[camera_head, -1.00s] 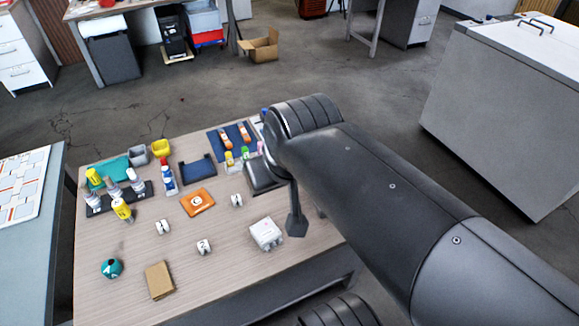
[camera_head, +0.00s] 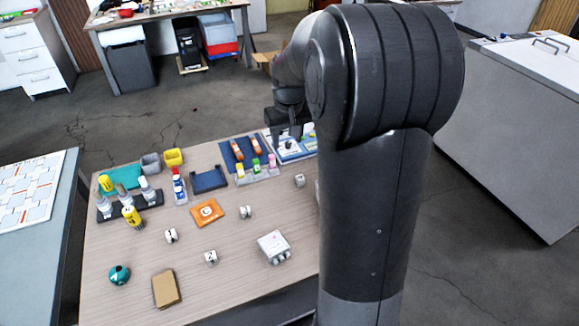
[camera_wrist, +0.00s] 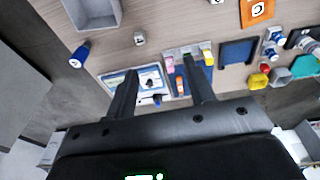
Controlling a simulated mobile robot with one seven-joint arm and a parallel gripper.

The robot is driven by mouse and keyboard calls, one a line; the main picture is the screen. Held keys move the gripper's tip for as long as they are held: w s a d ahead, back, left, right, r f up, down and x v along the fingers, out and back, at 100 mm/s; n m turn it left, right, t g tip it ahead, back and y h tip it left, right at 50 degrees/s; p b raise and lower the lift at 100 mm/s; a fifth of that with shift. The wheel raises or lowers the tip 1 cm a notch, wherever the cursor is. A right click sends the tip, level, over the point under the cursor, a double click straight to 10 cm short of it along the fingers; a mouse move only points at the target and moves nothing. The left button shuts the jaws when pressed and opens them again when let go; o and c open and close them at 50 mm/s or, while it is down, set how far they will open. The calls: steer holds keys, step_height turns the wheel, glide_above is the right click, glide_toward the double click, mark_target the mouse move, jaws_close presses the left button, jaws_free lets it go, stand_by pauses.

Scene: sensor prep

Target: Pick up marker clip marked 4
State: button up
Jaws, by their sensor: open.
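Several small white marker clips stand on the table in the head view: a left one (camera_head: 171,236), a front one (camera_head: 211,257), a middle one (camera_head: 246,212) and a right one (camera_head: 299,180) close to my arm. Their dark marks are too small to read, so I cannot tell which is marked 4. In the wrist view one clip (camera_wrist: 139,38) lies beyond my fingertips and another (camera_wrist: 217,2) is cut by the top edge. My gripper (camera_wrist: 162,66) is open and empty, above the table's far right part, apart from the clips.
A blue-and-white tray (camera_head: 284,151), a rack of coloured bottles (camera_head: 258,174) and a blue holder (camera_head: 209,181) stand at the back. An orange pad (camera_head: 206,212), white box (camera_head: 274,246), brown block (camera_head: 165,288) and teal ball (camera_head: 119,275) lie nearer. Bare tabletop separates them.

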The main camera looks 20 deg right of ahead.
steer(key=g, duration=0.2)
glide_above(300, 177)
step_height(300, 177, down, 14)
step_height(300, 177, down, 11)
steer(key=shift+f, duration=0.1)
steer(key=c, duration=1.1)
